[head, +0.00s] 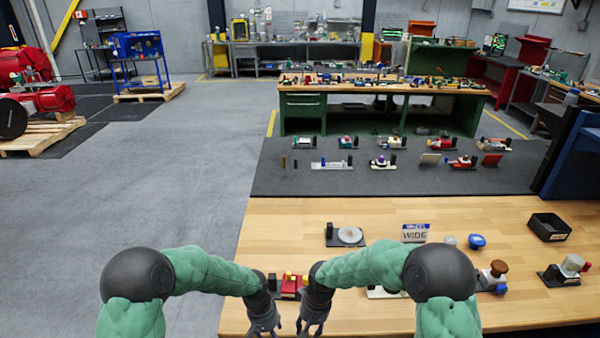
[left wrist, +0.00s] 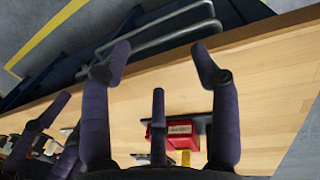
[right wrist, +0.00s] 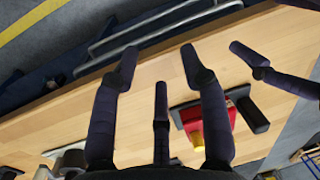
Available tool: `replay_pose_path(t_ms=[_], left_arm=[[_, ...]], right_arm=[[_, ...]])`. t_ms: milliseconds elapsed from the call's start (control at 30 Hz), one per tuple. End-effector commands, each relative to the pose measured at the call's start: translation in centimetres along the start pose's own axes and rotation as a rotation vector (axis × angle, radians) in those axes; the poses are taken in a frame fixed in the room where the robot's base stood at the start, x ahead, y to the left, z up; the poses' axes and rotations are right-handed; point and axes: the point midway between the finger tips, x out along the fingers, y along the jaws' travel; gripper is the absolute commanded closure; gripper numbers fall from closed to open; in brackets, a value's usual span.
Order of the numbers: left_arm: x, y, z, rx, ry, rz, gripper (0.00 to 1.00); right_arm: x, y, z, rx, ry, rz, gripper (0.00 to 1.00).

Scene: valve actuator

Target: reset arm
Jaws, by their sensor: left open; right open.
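Both of my grippers hang close together over the near edge of the wooden table. My left gripper (head: 264,328) is open and empty, and its spread fingers also show in the left wrist view (left wrist: 160,55). My right gripper (head: 312,326) is open and empty just to its right, and its fingers show in the right wrist view (right wrist: 155,58). A red device with yellow parts (head: 291,284) sits on the table between and behind the grippers. It also shows as a red block in the left wrist view (left wrist: 180,132) and in the right wrist view (right wrist: 214,117). No finger is seen touching it.
A dark mat with several devices lies beyond.

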Motion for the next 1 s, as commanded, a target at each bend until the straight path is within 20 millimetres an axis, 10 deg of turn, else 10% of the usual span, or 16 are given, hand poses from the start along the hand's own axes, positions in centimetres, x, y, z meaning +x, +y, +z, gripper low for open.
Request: replay_pose_path(t_ms=[300, 500, 700, 1000], left_arm=[[13.7, -1.8, 9.0, -0.059, -0.019, 0.169, 0.38], [19.8, -3.6, 15.6, -0.136, 0.017, 0.215, 0.38], [21.8, -4.8, 19.2, -0.177, 0.044, 0.203, 0.38], [21.8, -5.0, 19.8, -0.181, 0.052, 0.199, 0.38]], right_arm=[[14.9, 3.4, 9.7, 0.151, 0.001, -0.171, 0.56], [21.4, 5.3, 17.3, 0.300, 0.043, -0.216, 0.56], [23.4, 6.3, 21.4, 0.379, 0.072, -0.205, 0.56], [23.5, 6.4, 22.1, 0.390, 0.079, -0.200, 0.56]])
